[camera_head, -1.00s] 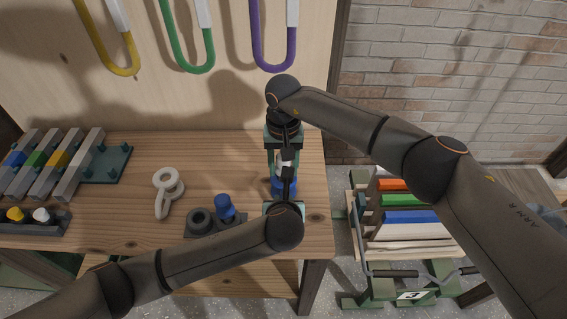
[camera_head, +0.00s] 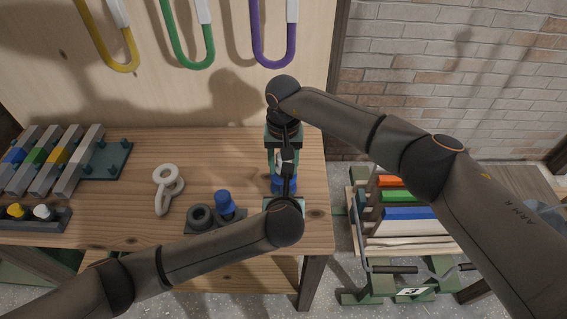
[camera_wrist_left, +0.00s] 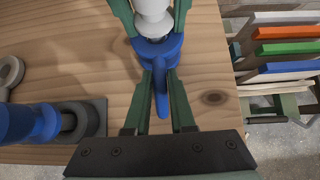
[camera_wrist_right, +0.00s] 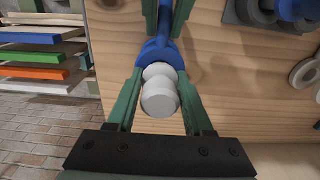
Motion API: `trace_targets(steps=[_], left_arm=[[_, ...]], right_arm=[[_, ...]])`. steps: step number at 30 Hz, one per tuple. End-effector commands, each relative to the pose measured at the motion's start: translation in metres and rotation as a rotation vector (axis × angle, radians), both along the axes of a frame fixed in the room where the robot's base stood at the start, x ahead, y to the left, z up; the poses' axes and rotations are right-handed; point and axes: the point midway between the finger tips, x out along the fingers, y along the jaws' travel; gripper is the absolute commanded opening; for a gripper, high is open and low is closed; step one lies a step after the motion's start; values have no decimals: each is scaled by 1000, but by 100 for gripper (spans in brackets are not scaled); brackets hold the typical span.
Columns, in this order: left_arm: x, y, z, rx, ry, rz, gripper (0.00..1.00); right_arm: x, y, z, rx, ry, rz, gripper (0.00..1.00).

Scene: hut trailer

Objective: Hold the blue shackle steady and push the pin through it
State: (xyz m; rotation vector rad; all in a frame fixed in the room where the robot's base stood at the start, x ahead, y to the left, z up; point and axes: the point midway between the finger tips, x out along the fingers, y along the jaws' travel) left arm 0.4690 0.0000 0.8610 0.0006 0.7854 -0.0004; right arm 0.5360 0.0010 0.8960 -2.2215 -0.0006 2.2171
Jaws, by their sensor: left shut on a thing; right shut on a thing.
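The pin head is right against the shackle's ends in both wrist views. How deep the pin's shaft sits in the shackle is hidden. In the head view both my wrists cover most of the two parts.
A dark plate with a black ring (camera_head: 200,217) and a blue peg (camera_head: 225,203) stands just left. A white eye fitting (camera_head: 166,188) lies beyond it. A rack of coloured bars (camera_head: 50,160) fills the bench's left end. A cart with coloured boards (camera_head: 410,213) stands right.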

Motion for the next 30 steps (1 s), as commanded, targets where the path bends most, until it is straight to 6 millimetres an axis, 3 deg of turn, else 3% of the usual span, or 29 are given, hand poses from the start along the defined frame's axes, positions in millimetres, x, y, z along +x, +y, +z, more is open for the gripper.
trace_targets(steps=[13, 14, 23, 30], left_arm=[[0, -1, 2, -4, -3, -1, 0], [0, -1, 2, -4, -3, -1, 0], [0, -2, 3, -3, -4, -1, 0], [1, -1, 3, -3, -4, 0, 0]], right_arm=[[-1, -2, -13, -6, 0, 1, 0], [-1, -2, -13, -7, 0, 1, 53], [0, -4, -14, -10, -1, -2, 86], [0, -7, -14, -13, 1, -5, 87]])
